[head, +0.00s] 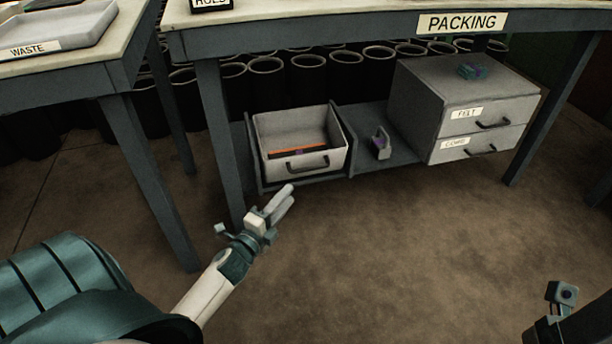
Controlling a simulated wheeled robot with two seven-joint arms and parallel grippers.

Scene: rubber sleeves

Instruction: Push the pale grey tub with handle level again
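The pale grey tub with a handle (305,164) stands on the low shelf under the packing table, at the shelf's left end. Its dark bar handle is on its front face. An orange strip and something dark lie inside it. The tub's front is close to the shelf's front edge; I cannot tell exactly how far it stands out. My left gripper (290,194) is in front of and below the tub, apart from it. Its two pale fingers lie close together with nothing between them. Only part of my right wrist shows at the lower right; its fingers are not visible.
A small grey holder (381,143) stands right of the tub on the low shelf (400,149). A grey drawer unit (426,103) with FELT and CORD labels is farther right. Table legs stand left of the tub and at far right. Black cylinders line the back. The floor in front is clear.

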